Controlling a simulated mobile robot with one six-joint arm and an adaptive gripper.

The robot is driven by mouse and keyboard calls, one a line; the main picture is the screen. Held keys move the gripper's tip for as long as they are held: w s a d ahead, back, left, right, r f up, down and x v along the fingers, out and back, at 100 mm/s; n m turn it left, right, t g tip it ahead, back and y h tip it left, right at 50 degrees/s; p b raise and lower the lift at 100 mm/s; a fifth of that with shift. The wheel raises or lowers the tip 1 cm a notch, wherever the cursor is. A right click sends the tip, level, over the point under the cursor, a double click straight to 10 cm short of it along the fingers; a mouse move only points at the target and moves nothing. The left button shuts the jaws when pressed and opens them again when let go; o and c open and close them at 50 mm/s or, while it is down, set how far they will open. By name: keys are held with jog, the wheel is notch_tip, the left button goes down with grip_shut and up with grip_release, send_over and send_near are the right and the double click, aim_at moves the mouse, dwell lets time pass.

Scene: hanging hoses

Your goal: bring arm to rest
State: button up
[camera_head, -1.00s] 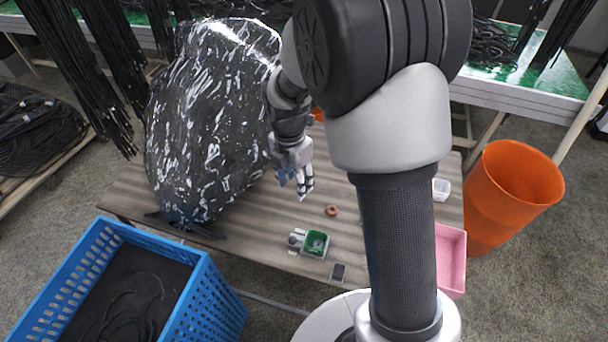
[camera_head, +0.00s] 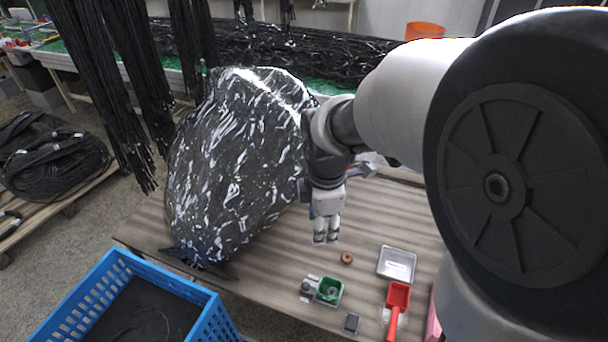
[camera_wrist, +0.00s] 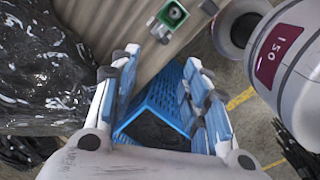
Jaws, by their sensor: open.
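My gripper (camera_head: 326,236) hangs over the wooden table (camera_head: 385,222), to the right of the big black plastic bag, with its fingers pointing down. In the wrist view its two blue-padded fingers (camera_wrist: 165,100) stand apart with nothing between them. The blue crate (camera_wrist: 160,112) shows beyond the fingers. My arm fills the right side of the head view and hides part of the table.
The black bag (camera_head: 240,160) stands close beside my gripper. A green box (camera_head: 328,290), a brown ring (camera_head: 347,258), a metal tray (camera_head: 397,263) and a red scoop (camera_head: 397,298) lie on the table. The blue crate (camera_head: 213,325) stands front left; black hoses (camera_head: 105,70) hang behind.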

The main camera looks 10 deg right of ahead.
jog(key=s+r+m+t, duration=0.1)
jog(key=s+r+m, duration=0.3)
jog(key=s+m, duration=0.4)
jog(key=s+r+m+t, duration=0.2)
jog(key=s+r+m, duration=0.3)
jog(key=s+m, duration=0.3)
jog(key=shift+s+r+m, duration=0.15)
jog(key=shift+s+m, duration=0.25)
